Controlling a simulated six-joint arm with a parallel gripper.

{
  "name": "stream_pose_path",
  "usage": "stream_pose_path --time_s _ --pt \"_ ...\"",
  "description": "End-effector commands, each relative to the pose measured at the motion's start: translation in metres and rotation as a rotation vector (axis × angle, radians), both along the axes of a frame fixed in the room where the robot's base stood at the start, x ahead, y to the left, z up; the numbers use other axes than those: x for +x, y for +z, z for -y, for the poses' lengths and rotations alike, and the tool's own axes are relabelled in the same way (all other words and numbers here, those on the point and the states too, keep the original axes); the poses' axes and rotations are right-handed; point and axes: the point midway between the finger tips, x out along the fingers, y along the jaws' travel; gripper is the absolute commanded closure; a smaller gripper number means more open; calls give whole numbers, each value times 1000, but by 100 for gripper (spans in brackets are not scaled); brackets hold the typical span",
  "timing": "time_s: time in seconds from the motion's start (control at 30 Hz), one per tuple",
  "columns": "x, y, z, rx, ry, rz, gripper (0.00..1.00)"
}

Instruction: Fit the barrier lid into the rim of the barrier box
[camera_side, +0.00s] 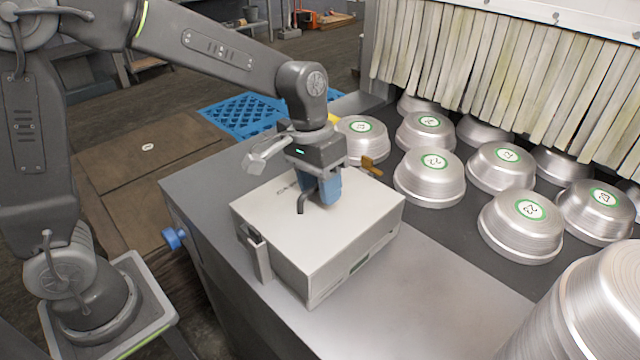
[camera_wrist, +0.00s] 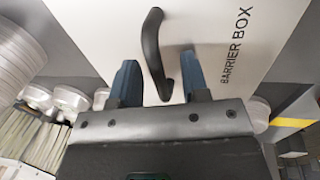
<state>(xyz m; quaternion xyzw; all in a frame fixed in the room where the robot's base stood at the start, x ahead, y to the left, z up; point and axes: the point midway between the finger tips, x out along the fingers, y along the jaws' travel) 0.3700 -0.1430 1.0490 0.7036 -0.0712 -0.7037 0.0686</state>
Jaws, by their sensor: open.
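The pale barrier box (camera_side: 345,275) stands on the grey metal bench. The flat barrier lid (camera_side: 335,232) lies over its top and looks level; whether it sits fully in the rim I cannot tell. The lid shows in the wrist view (camera_wrist: 215,28) with "BARRIER BOX" printed on it. A dark curved handle (camera_side: 303,202) rises from the lid. My gripper (camera_side: 322,190) is low over the lid with its blue fingers apart. In the wrist view the handle (camera_wrist: 153,50) stands between the fingers (camera_wrist: 160,82), with gaps at both sides.
Several upturned metal pans (camera_side: 430,178) with green labels stand on the dark belt at the right, under a strip curtain (camera_side: 500,70). A tall pan stack (camera_side: 585,305) is at the lower right. A metal bracket (camera_side: 259,255) stands at the box's left side. The bench front is clear.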

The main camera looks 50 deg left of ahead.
Motion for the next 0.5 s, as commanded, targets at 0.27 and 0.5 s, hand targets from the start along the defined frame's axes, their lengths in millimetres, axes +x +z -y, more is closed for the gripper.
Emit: stream_pose_path --time_s 0.27,0.5 --pt "1 13 -3 0 0 2 58" --pt "1 62 -13 -1 2 6 58"
